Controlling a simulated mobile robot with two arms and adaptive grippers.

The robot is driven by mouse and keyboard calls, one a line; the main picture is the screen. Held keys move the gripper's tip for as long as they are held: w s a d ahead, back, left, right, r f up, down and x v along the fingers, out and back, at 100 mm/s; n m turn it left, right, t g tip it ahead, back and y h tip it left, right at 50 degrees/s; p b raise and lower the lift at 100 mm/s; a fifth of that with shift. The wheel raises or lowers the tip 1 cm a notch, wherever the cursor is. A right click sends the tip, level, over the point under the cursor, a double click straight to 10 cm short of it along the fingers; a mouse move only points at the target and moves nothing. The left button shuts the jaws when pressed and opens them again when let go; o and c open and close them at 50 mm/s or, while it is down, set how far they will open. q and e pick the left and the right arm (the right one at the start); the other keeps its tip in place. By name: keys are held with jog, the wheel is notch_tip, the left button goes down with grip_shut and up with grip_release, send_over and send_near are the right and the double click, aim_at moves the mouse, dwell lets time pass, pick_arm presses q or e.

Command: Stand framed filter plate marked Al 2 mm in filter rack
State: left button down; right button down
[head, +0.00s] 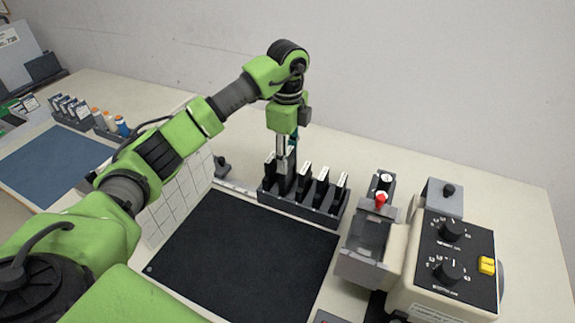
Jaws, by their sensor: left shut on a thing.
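The filter rack (318,216) is a dark, long holder behind the black mat, with several black framed plates with white label tops standing in it. My left gripper (283,172) comes down from above at the rack's left part. It is shut on a dark framed filter plate (281,185), upright at the rack. The fingers hide much of this plate, and I cannot tell whether it is fully seated. The labels are too small to read, so I cannot make out Al 2 mm. My right gripper is not in view.
A black mat (235,260) lies clear in front of the rack. A grey device with a red knob (381,198) and a control box with dials (450,262) stand to the right. A white gridded panel (178,205) is left of the mat. A blue mat (55,165) lies far left.

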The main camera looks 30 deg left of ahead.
aim_at(285, 182)
pick_arm(q)
notch_tip(285, 182, down, 3)
jog(key=shift+f+p, duration=0.15)
jog(key=shift+p, duration=0.35)
jog(key=shift+f, duration=0.1)
jog(key=shift+f, duration=0.15)
jog(key=c, duration=1.4)
grip_release()
